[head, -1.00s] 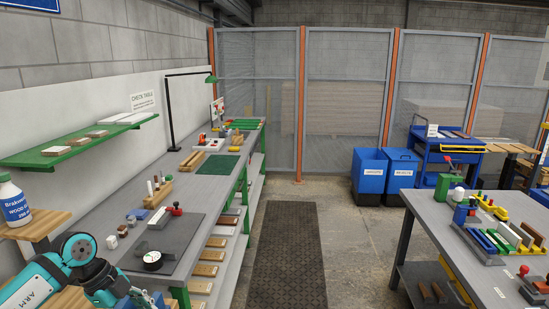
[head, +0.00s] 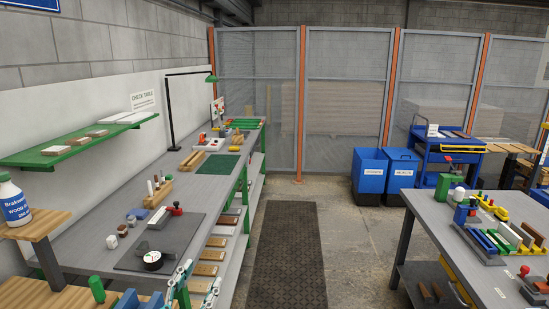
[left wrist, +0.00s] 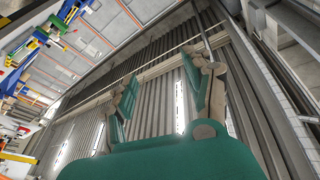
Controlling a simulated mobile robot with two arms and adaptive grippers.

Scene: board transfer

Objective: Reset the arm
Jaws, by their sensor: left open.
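My left gripper (head: 196,282) shows only in part at the bottom edge of the head view, in front of the check table's near end. In the left wrist view its two teal fingers (left wrist: 160,92) stand apart with nothing between them. That view looks up past the fingers at the ribbed ceiling. The left arm's links are outside the head view. My right gripper is in neither view.
The grey check table (head: 75,238) runs along the left wall, with a dark mat (head: 188,228) and a round gauge (head: 153,260). A bottle (head: 14,205) stands on a wooden stand. Another bench (head: 427,208) is at right. The floor mat (head: 287,255) between them is clear.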

